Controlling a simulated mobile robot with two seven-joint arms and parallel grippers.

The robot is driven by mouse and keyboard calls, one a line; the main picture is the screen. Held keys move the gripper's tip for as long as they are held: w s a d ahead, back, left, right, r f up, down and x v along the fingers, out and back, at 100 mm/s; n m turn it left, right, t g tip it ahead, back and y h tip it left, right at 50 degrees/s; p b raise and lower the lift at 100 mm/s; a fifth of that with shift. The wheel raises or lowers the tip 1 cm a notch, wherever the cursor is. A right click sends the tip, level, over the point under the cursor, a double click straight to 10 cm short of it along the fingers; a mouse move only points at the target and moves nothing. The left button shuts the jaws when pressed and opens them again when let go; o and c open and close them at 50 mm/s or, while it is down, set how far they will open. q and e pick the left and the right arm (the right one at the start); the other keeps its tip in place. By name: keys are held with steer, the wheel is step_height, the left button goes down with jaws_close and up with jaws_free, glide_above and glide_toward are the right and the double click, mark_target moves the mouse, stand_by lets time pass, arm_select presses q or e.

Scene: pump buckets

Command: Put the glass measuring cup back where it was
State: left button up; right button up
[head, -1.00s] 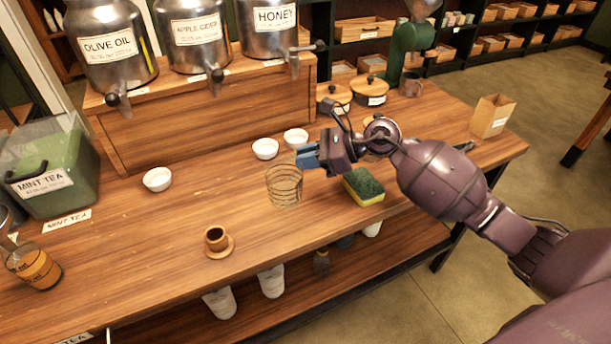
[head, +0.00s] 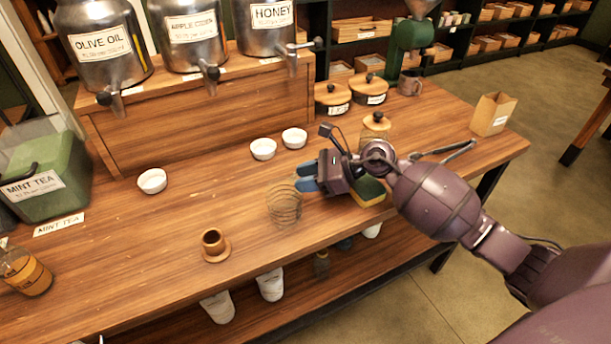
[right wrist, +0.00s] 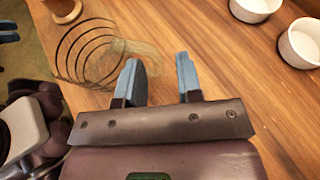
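The glass measuring cup (head: 284,204) is clear with dark rings and stands upright on the wooden table, near its front. It also shows in the right wrist view (right wrist: 92,52). My right gripper (head: 305,177) is open just right of the cup, its two blue fingers apart and nothing gripped. In the right wrist view my right gripper (right wrist: 160,75) has the cup's clear handle side close to its left finger; I cannot tell if they touch. My left gripper is not in the head view; blue pieces at the wrist view's left edge may be its fingers.
A wooden cup on a saucer (head: 213,245) is left of the measuring cup. White bowls (head: 263,149) stand behind. A sponge (head: 370,192) and a lidded glass jar (head: 376,128) are near my right arm. Metal dispensers (head: 185,35) stand on a wooden riser.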

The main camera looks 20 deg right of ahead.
steer(key=shift+o, duration=0.3)
steer(key=shift+r, duration=0.15)
steer(key=shift+d+r, duration=0.1)
steer(key=shift+d, duration=0.05)
steer(key=p+v, duration=0.1)
steer(key=v, duration=1)
steer(key=shift+s+d+r, duration=0.15)
steer(key=shift+s+d, duration=0.1)
steer(key=shift+a, duration=0.1)
